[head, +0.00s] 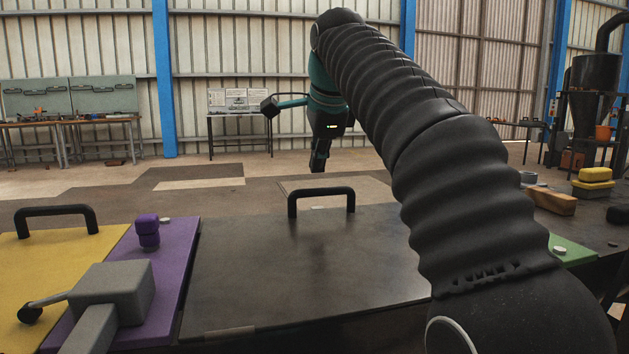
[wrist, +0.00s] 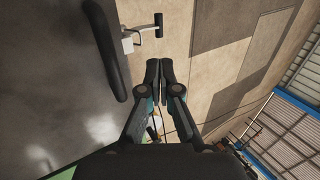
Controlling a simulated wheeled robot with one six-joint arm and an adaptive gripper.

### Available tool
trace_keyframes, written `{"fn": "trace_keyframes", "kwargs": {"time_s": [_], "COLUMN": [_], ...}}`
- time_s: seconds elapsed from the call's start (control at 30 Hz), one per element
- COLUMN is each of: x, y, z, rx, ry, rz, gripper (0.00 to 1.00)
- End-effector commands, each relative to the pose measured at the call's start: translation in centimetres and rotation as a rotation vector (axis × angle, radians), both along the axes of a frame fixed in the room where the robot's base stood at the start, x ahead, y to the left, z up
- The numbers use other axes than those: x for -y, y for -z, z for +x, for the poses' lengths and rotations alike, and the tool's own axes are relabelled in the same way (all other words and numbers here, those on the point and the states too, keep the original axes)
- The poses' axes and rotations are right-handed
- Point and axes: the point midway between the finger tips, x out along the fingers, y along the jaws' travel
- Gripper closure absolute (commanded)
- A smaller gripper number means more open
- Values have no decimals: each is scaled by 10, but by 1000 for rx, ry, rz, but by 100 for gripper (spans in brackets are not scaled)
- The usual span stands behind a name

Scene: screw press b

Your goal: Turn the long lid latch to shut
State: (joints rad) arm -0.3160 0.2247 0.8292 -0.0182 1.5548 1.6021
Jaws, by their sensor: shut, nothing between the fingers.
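The dark metal lid (head: 290,265) lies flat in the middle of the head view, with a black arched handle (head: 321,191) near its far edge. My gripper (head: 317,168) points down above and beyond this handle. In the wrist view my gripper (wrist: 160,64) has its fingers together and empty. The lid handle (wrist: 107,48) is left of the fingers there. A small pale block (wrist: 128,39) with a rod and a black T-shaped grip (wrist: 158,25) shows past the fingertips, apart from them. It looks like the latch, but I cannot tell its setting.
A purple panel (head: 178,270) at left bears a purple knob (head: 148,231) and a grey block (head: 112,290) with a black-tipped lever. A yellow panel (head: 60,265) with a black handle is beside it. Yellow and wooden blocks (head: 552,200) lie at right. Open floor lies beyond.

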Motion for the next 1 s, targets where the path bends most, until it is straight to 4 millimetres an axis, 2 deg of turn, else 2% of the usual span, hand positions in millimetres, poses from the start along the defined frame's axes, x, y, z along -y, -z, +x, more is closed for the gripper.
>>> {"fn": "trace_keyframes", "kwargs": {"time_s": [0.6, 0.8, 1.0], "x": [-15, -17, -18], "y": [95, 110, 114], "z": [52, 61, 64], "rx": [-3, 0, 0], "ry": [0, 0, 0], "rz": [-1, 0, 0], "gripper": [100, 100, 100]}}
